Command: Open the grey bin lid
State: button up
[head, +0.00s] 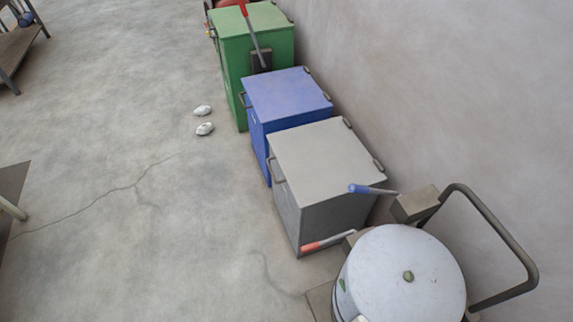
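The grey bin (320,210) stands on the floor against the wall, at the near end of a row of bins. Its grey lid (322,158) lies flat and closed on top. A dark handle (276,169) shows on the bin's left side, and small dark hinge-like fittings (378,165) show along the wall side. My gripper is not in view.
A blue bin (286,95) and a green bin (252,28) stand beyond, both closed. A round white drum (405,275) with blue-tipped and red-tipped levers and a dark bent bar (500,240) stands close at the near right. Two small pale objects (204,128) lie on the floor. The floor left of the bins is mostly clear.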

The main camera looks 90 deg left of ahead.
aim_at(319, 161)
jog(key=u, duration=3)
jog(key=i+j, duration=0.45)
jog(key=i+j+z, duration=0.1)
jog(key=i+j, duration=0.35)
jog(key=j, duration=0.15)
jog(key=i+j, duration=0.45)
jog(key=i+j+z, duration=0.1)
jog(key=i+j, duration=0.3)
jog(key=j, duration=0.3)
